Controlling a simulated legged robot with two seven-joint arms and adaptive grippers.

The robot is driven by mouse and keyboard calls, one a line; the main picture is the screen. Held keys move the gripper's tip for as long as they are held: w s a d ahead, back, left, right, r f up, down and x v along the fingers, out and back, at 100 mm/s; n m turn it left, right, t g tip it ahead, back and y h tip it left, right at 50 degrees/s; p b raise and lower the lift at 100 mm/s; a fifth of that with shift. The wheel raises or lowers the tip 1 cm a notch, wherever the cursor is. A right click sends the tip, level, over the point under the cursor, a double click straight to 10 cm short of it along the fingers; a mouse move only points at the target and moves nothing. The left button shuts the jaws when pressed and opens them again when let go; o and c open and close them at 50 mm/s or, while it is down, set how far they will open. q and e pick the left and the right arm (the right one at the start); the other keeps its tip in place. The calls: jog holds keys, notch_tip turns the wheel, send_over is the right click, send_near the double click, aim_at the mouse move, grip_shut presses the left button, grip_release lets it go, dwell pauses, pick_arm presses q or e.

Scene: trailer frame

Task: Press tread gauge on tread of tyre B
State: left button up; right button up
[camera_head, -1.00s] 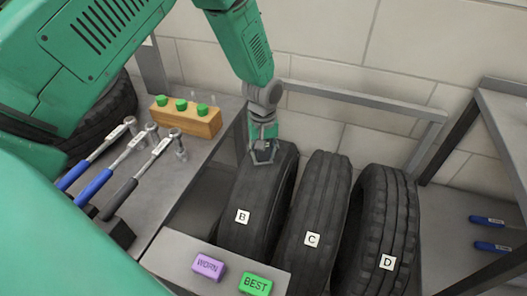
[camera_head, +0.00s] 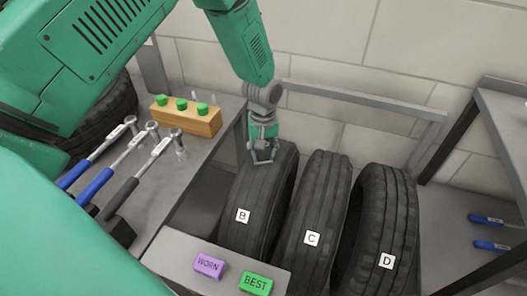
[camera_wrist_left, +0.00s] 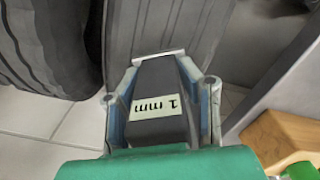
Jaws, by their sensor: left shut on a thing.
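Tyre B (camera_head: 262,200) stands upright in the rack, its white B label facing me. My left gripper (camera_head: 263,160) is at the top far part of its tread. In the wrist view the left gripper (camera_wrist_left: 160,55) is shut on the tread gauge (camera_wrist_left: 158,80), a dark block with a pale label reading "1 mm" upside down. The gauge's tip points at the grooved tread of tyre B (camera_wrist_left: 165,25). The gauge's contact end is hidden, so I cannot tell whether it touches the rubber. My right gripper is not in view.
Tyre C (camera_head: 318,205) and tyre D (camera_head: 385,225) stand to the right. WORN (camera_head: 208,266) and BEST (camera_head: 256,284) blocks lie on the front ledge (camera_head: 180,250). Wrenches (camera_head: 125,160) and a wooden block with green caps (camera_head: 188,120) are on the left bench. A rail (camera_head: 370,101) runs behind the tyres.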

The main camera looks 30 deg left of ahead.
pick_arm(q)
jog(key=shift+s, duration=0.15)
dwell(0.3)
notch_tip(320, 180, up, 6)
jog(key=p, duration=0.5)
dwell(0.3)
dwell(0.7)
